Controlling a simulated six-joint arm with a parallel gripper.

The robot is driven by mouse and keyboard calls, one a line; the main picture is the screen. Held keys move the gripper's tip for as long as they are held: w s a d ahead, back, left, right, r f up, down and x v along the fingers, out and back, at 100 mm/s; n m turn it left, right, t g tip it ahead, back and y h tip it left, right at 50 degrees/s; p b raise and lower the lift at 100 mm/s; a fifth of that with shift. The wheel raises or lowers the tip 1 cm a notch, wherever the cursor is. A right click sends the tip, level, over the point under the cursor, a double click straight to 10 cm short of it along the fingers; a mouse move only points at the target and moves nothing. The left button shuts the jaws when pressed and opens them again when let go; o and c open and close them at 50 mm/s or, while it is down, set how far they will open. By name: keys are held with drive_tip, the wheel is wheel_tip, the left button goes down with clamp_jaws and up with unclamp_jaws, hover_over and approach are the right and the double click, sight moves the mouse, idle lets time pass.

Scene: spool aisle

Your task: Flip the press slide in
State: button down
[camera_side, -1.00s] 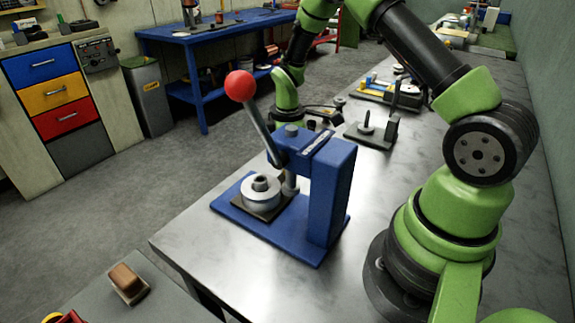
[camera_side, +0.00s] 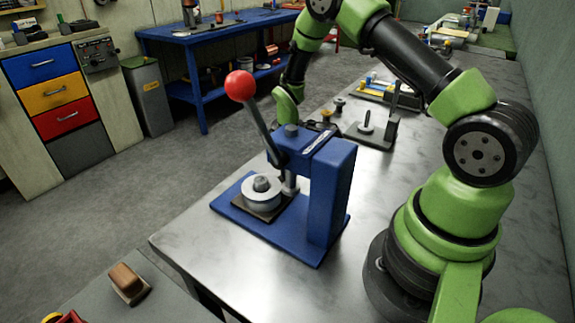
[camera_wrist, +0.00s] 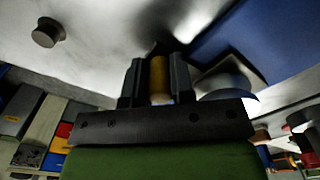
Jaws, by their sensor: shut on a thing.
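The blue press (camera_side: 331,190) stands on the bench with its lever, topped by a red ball (camera_side: 239,85), tilted up to the left. A pale round spool (camera_side: 262,193) sits on a dark square plate on the press base. My gripper (camera_wrist: 157,68) is shut on a short brass-coloured cylinder (camera_wrist: 159,82), seen upright between the two dark fingers in the wrist view. In the side view the gripper is largely hidden behind the press. A blue surface, likely the press, shows at the upper right of the wrist view (camera_wrist: 262,38). I cannot make out which part is the slide.
A dark fixture with an upright pin (camera_side: 372,132) and a small dark spool (camera_side: 339,104) stand behind the press. The bench front (camera_side: 190,245) is clear. A lower table at the front left holds a brown block (camera_side: 128,281).

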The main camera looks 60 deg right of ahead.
drive_tip(key=s, duration=0.7)
drive_tip(key=shift+s, duration=0.3)
drive_tip(key=c, duration=1)
unclamp_jaws()
drive_tip(key=shift+w+r, duration=0.1)
drive_tip(key=shift+r, duration=0.5)
wheel_tip(320, 180, up, 9)
drive_tip(key=shift+f, duration=0.1)
